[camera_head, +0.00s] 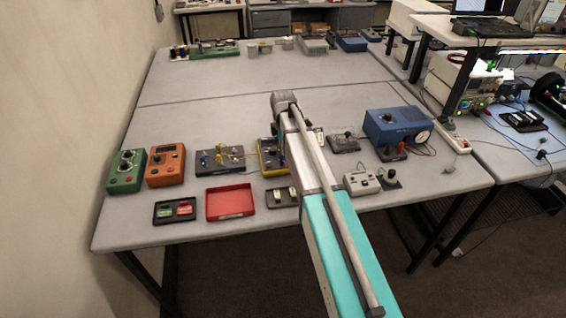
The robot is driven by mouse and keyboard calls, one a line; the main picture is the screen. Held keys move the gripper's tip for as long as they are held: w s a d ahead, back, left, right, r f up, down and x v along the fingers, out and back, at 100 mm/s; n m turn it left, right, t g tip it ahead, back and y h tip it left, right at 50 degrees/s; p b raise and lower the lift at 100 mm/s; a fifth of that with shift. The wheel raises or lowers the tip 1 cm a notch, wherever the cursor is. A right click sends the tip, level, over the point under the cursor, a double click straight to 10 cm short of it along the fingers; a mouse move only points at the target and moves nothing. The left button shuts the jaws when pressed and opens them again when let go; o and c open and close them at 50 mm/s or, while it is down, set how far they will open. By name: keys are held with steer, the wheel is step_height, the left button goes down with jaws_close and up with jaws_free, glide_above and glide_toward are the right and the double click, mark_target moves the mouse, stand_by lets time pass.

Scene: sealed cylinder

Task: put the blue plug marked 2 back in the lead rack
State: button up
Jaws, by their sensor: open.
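A dark board (220,160) on the near table has small yellow and blue upright pieces and a yellow lead on it. One blue piece (204,160) stands at its left side. The number 2 cannot be read on anything, so I cannot tell which piece is the blue plug or whether this board is the lead rack. My arm (318,195) reaches from the bottom right up over the table. My gripper cannot be made out; the arm seems to hide it near the yellow-edged meter (266,160).
Green (127,171) and orange (166,165) boxes stand at the left. In front are a red tray (230,203) and a dark holder (176,210). A blue instrument (397,127) with a dial stands at the right. The middle of the table behind is clear.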

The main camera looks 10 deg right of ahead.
mark_target(283, 158)
steer(key=shift+f+b, duration=2.95)
steer(key=shift+f, duration=0.35)
jaws_close()
steer(key=shift+r, duration=0.2)
steer(key=shift+r+p, duration=2.6)
steer(key=shift+p, duration=0.15)
steer(key=shift+r, duration=0.2)
steer(key=shift+d, duration=0.15)
